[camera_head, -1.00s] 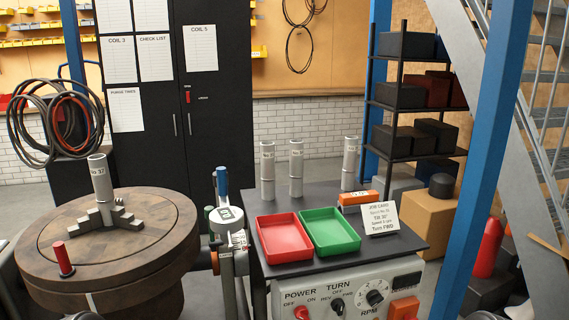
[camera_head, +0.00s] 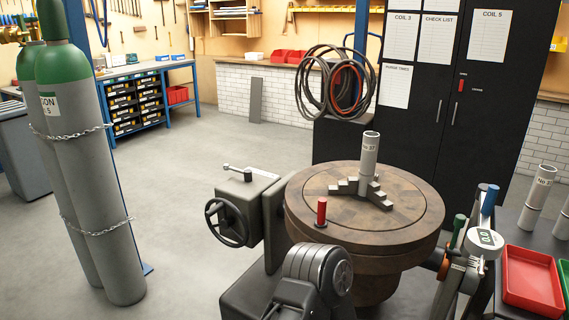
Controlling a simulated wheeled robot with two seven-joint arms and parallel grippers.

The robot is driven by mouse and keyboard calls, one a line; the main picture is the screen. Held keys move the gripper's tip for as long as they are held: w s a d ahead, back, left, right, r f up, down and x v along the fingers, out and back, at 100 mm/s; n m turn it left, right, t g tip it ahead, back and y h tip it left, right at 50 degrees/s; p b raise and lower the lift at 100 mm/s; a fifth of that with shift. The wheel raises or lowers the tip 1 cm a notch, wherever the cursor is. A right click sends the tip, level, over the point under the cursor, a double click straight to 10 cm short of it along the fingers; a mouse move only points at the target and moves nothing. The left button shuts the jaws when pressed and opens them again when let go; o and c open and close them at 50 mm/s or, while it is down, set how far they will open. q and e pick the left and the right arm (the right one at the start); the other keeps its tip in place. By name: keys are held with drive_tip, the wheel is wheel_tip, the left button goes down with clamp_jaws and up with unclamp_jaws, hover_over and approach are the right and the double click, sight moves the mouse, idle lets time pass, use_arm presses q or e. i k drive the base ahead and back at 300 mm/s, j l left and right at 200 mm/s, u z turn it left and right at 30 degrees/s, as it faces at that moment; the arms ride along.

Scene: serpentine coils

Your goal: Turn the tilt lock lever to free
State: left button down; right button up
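A small grey lever (camera_head: 239,173) with a knob at its left end lies across the top of a grey gearbox (camera_head: 252,200), left of the round table. I see no label on it, so I cannot tell whether it is at lock or free. A dark handwheel (camera_head: 226,223) is on the gearbox's left side. The round brown table (camera_head: 300,208) is level and bears a stepped chuck (camera_head: 380,200) with an upright grey tube (camera_head: 369,155). A red-handled peg (camera_head: 321,212) stands at the table's near edge.
Two chained grey gas cylinders (camera_head: 95,180) with green tops stand at the left. Open floor (camera_head: 200,185) lies between them and the gearbox. A dark cabinet (camera_head: 440,110) stands behind the table. A red tray (camera_head: 531,279) is at the lower right.

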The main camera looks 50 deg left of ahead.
sight(248, 173)
drive_tip(key=u, duration=1.85)
drive_tip(key=i+j, duration=0.2)
drive_tip(key=j, duration=0.15)
drive_tip(key=i+j, duration=0.2)
drive_tip(key=j, duration=0.2)
drive_tip(key=i+j, duration=0.2)
drive_tip(key=j, duration=0.15)
drive_tip(key=i+j+z, duration=0.1)
drive_tip(key=j, duration=0.25)
drive_tip(key=i+z, duration=0.1)
drive_tip(key=z, duration=1.25)
